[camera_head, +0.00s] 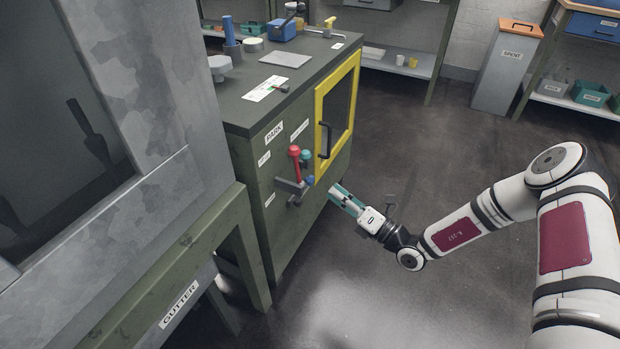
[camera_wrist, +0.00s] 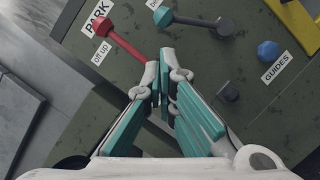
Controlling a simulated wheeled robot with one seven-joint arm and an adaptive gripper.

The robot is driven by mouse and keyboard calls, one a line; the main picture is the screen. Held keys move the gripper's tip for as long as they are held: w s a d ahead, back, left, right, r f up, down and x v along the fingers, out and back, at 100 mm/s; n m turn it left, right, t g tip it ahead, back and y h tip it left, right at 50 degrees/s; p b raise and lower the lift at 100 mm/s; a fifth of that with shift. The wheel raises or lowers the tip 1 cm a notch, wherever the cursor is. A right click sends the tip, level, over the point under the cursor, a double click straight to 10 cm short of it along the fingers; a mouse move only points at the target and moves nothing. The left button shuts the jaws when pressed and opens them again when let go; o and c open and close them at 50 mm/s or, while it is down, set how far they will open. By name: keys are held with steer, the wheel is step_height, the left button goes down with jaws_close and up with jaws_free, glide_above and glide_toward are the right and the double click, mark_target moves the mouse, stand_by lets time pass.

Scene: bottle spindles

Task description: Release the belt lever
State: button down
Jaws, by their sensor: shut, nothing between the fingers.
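On the cabinet's front panel, a lever with a teal knob (camera_wrist: 163,16) has a grey arm that runs to a dark hub. A partly hidden label beside it starts with "be". The head view shows the red knob (camera_head: 294,150) and teal knob (camera_head: 306,156) close together. My gripper (camera_wrist: 160,72) is shut and empty. Its tips are near the red lever's lower end; contact cannot be told. In the head view my gripper (camera_head: 338,191) is right of the levers.
A blue knob (camera_wrist: 268,50) marked GUIDES and a dark grey peg (camera_wrist: 228,93) are at right on the panel. A yellow-framed door (camera_head: 322,100) with a dark handle is above the gripper. A grey metal housing (camera_head: 150,90) stands at left.

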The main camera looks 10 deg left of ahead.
stand_by(0.3)
steer(key=b+x, duration=0.2)
steer(key=x, duration=0.8)
steer(key=shift+b, duration=0.3)
steer(key=shift+w+f, duration=0.1)
steer(key=shift+w+d+r+m+p, duration=0.1)
steer(key=shift+w+r+m+p, duration=0.05)
steer(key=shift+r+m+p, duration=0.3)
